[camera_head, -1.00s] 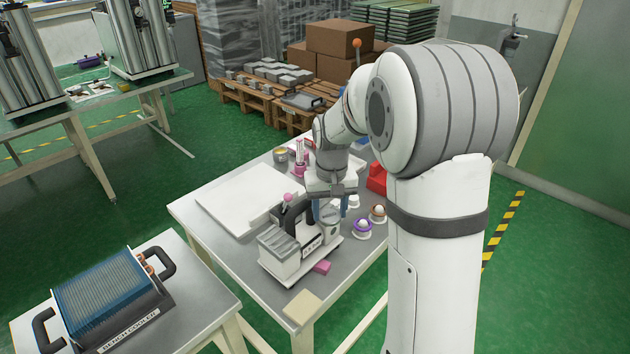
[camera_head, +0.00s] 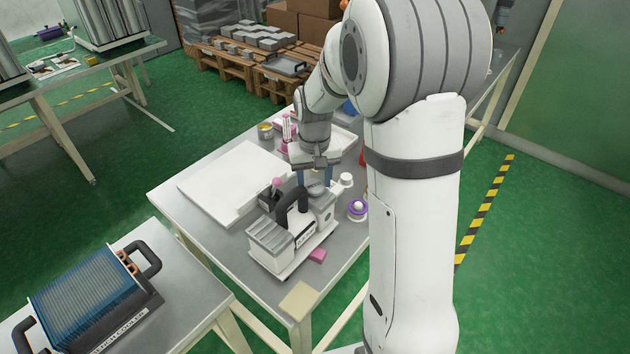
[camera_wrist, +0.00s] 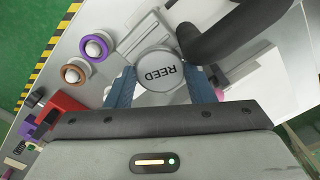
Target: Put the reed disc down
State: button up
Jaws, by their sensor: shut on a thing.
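The reed disc (camera_wrist: 160,72) is a round pale-grey disc with "REED" on its top face, upside down in the wrist view. My gripper (camera_wrist: 162,80) has its two blue fingers on either side of the disc and is shut on it. In the head view my gripper (camera_head: 315,179) is over the right end of a white bench machine (camera_head: 270,250) with a black arched handle (camera_head: 290,207). The disc shows there as a small grey round (camera_head: 318,190) below the fingers. I cannot tell whether it touches the machine.
A purple-ringed piece (camera_head: 357,209) and a white knob (camera_head: 346,180) stand right of the machine. A brown-ringed piece (camera_wrist: 75,72) shows in the wrist view. A white board (camera_head: 230,180) lies left.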

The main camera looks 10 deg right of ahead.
aim_at(315, 186)
jog(key=shift+f, duration=0.55)
jog(key=shift+f, duration=0.1)
jog(key=o, duration=1)
notch_tip(315, 186, up, 11)
jog(key=s+t, duration=0.1)
jog(key=s, duration=0.6)
jog(key=s+t, duration=0.1)
jog(key=s, duration=1.3)
jog(key=shift+s+r+t, duration=0.25)
jog(key=shift+t, duration=0.15)
